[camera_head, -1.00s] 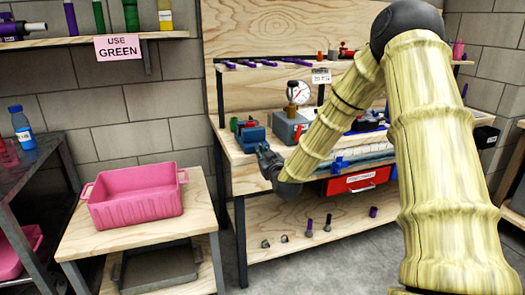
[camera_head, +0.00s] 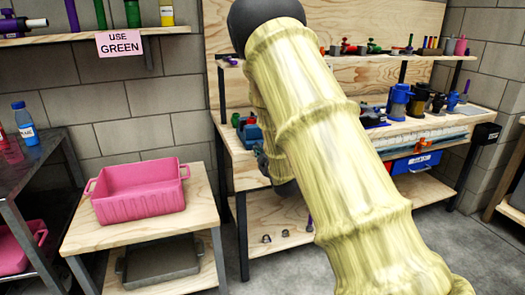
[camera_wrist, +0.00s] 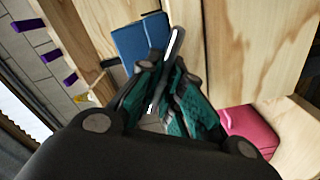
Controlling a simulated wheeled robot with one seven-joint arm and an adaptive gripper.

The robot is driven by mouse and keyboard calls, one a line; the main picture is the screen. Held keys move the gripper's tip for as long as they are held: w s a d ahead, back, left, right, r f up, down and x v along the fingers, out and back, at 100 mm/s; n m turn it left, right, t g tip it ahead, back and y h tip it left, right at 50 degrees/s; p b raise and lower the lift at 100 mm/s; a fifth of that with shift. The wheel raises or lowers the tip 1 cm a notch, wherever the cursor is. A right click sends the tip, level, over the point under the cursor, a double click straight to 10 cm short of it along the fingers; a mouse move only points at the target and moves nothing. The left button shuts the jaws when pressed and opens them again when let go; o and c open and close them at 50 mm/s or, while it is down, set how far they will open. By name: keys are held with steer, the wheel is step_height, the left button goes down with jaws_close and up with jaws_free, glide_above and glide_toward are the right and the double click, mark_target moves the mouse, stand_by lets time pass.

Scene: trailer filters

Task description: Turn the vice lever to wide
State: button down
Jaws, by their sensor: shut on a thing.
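The blue vice (camera_head: 251,133) sits at the left end of the workbench, partly hidden behind my arm in the head view. In the wrist view a blue block of the vice (camera_wrist: 140,42) is just beyond my fingertips. The vice lever (camera_wrist: 176,42) is a thin silvery bar running between my fingers. My gripper (camera_wrist: 168,78) is shut on this lever, with green pads on either side of it. In the head view only a dark part of my gripper (camera_head: 262,158) shows at the bench's left front edge; its fingertips are not clear there.
The plywood workbench (camera_head: 236,176) carries blue and dark tools (camera_head: 398,100) to the right. A pink tub (camera_head: 137,192) stands on a low wooden table (camera_head: 90,232) to the left. A blue bin (camera_head: 416,162) hangs under the bench. Grey floor is open at the front right.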

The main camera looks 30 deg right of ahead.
steer(key=n, duration=0.4)
steer(key=n+b, duration=0.1)
steer(key=shift+a+f+n, duration=0.1)
steer(key=shift+f+n, duration=0.2)
steer(key=shift+n, duration=0.1)
stand_by(0.4)
steer(key=c, duration=1.6)
jaws_free()
steer(key=shift+o, duration=0.2)
steer(key=v, duration=1.2)
